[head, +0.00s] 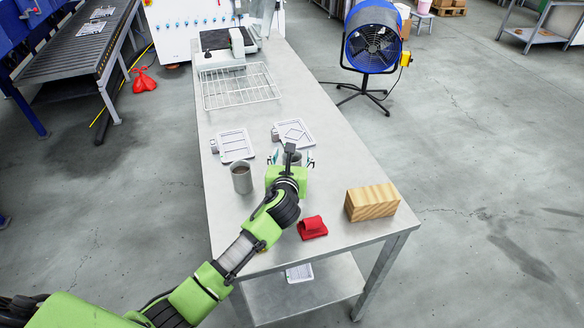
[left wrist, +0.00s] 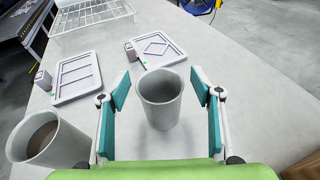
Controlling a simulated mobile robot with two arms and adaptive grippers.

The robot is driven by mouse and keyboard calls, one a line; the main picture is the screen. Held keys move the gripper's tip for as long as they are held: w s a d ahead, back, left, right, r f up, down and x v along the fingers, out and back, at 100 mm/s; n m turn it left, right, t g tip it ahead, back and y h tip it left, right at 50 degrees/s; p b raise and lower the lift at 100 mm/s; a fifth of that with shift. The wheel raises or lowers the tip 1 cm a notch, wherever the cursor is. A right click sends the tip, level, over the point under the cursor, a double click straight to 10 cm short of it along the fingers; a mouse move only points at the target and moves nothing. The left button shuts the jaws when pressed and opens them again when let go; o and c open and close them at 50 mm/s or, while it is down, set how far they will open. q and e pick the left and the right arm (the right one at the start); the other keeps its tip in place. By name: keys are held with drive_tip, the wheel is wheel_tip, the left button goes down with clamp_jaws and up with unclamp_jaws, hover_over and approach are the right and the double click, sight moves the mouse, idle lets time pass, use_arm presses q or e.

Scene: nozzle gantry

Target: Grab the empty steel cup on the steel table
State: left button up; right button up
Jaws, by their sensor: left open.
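The empty grey steel cup (left wrist: 160,108) stands upright on the steel table (head: 325,180), with a bare inside in the left wrist view. My left gripper (left wrist: 160,92) is open, with one teal-padded finger on each side of this cup and gaps between pads and cup. In the head view my left gripper (head: 293,158) mostly hides the cup. A second steel cup (head: 241,180) stands to its left with brown contents, which also show in the left wrist view (left wrist: 45,138). My right gripper is not in view.
Two grey trays (head: 236,146) (head: 293,133) lie beyond the cups, and a wire rack (head: 238,87) farther back. The table's right middle is clear.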

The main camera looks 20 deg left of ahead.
use_arm(q)
drive_tip(key=c, duration=1.3)
